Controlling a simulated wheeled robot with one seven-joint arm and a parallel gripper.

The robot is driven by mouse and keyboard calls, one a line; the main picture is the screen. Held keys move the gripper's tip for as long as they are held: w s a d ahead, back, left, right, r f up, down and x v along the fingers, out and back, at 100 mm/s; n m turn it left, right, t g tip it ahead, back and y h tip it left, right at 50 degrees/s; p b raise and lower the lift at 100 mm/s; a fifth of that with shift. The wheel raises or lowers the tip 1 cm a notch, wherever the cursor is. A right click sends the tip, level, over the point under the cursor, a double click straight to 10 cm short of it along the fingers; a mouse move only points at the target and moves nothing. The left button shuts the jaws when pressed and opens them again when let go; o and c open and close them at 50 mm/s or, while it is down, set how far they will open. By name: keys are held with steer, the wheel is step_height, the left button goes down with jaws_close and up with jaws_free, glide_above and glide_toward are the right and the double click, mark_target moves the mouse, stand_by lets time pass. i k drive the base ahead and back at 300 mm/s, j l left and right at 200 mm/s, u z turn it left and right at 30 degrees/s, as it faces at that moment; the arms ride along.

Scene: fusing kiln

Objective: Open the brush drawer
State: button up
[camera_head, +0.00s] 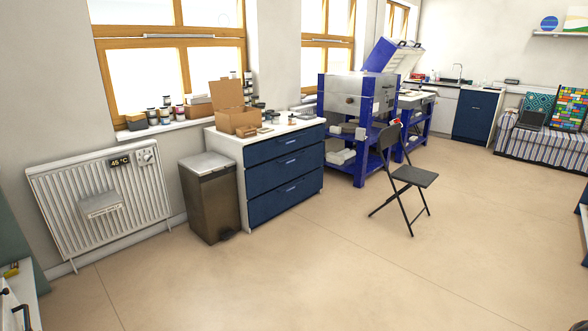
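A white chest (231,147) with three dark blue drawer fronts stands against the window wall, left of centre. The top drawer (284,145), middle drawer (285,169) and bottom drawer (286,197) each carry a small light handle. All three look shut and flush with the chest. I cannot tell which of them is the brush drawer, as no label is readable. My gripper is not in view.
A metal pedal bin (211,199) stands against the chest's left side, beside a white radiator (102,200). A black folding chair (409,177) and a blue-framed kiln (352,101) are to the right. The floor before the drawers (290,265) is clear.

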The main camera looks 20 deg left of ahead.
mark_target(259, 179)
steer(key=i+j+u, duration=0.4)
steer(key=i+u, duration=0.15)
steer(key=i, duration=0.25)
steer(key=i+j+u, duration=0.1)
steer(key=i+u, duration=0.35)
steer(key=i, duration=1.6)
steer(key=i+z, duration=0.15)
steer(key=i, duration=0.4)
steer(key=i+j+z, duration=0.15)
steer(key=i, duration=0.45)
steer(key=i+j+z, duration=0.15)
steer(key=i, duration=0.4)
steer(key=i+j+z, duration=0.6)
steer(key=i, duration=0.2)
